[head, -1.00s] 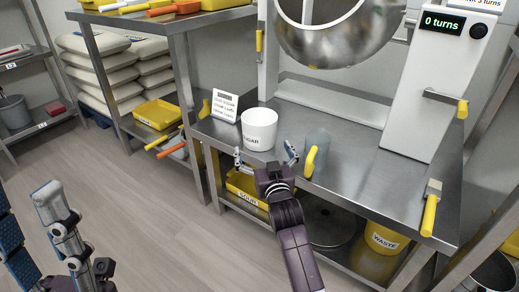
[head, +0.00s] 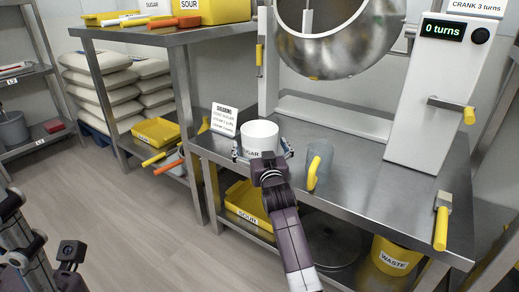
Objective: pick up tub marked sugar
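The white tub marked SUGAR (head: 261,131) stands upright on the steel table near its left front edge. My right gripper (head: 262,153) is at the front of the tub, with its fingers spread to either side of it. The fingers look apart from the wall, though contact is hard to judge from here. My wrist covers the lower part of the label. My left gripper is out of the frame; only part of my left arm shows at the bottom left.
A clear jug with a yellow handle (head: 318,162) stands just right of the tub. A recipe card (head: 224,120) stands behind it to the left. A steel drum (head: 340,40) hangs above the table (head: 385,185).

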